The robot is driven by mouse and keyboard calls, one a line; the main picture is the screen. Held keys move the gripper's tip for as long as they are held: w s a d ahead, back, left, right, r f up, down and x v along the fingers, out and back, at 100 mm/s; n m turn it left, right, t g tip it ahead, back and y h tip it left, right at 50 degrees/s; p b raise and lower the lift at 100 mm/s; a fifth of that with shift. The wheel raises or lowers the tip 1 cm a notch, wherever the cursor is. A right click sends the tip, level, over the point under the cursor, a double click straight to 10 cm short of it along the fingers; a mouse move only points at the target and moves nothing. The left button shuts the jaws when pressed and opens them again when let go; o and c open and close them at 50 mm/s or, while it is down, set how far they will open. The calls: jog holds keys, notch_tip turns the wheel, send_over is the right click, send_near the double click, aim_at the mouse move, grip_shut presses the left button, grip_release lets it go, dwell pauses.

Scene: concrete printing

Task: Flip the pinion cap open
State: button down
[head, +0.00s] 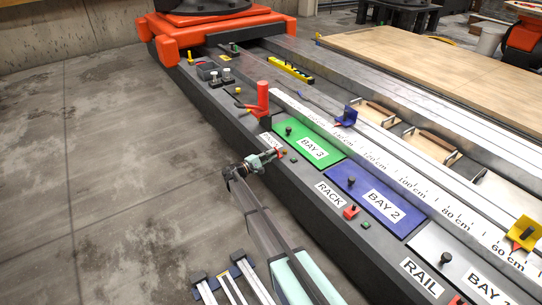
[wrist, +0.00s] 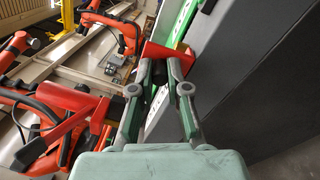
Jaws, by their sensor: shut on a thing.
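A small red piece (head: 283,152), which I take to be the pinion cap, sits on the dark bed edge beside a white label (head: 268,140) that my gripper partly hides. My gripper (head: 276,154) reaches it from the lower left in the head view and is shut on it. In the wrist view, the two fingers (wrist: 160,72) come close together, with a red block (wrist: 157,52) at their tips. The fingers hide part of the block, and I cannot tell the cap's hinge or angle.
A red post (head: 262,98) stands on the bed just beyond my gripper. The green BAY 3 panel (head: 301,142) and blue BAY 2 panel (head: 360,190) lie to the right, each with a black knob. The concrete floor (head: 110,150) at left is mostly clear.

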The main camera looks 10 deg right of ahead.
jog(key=shift+a+f+t+h+b, duration=0.1)
jog(key=shift+f+t+h+b, duration=0.5)
jog(key=shift+h, duration=0.5)
jog(key=shift+a+f+t+h+b, duration=0.1)
jog(key=shift+f+t+h+b, duration=0.3)
jog(key=shift+f+h, duration=0.5)
jog(key=shift+r+h, duration=0.2)
jog(key=shift+h, duration=0.1)
jog(key=c, duration=1.2)
grip_release()
jog(key=shift+o, duration=0.2)
jog(key=shift+s, duration=0.1)
jog(key=v, duration=1.2)
jog(key=shift+s+d, duration=0.1)
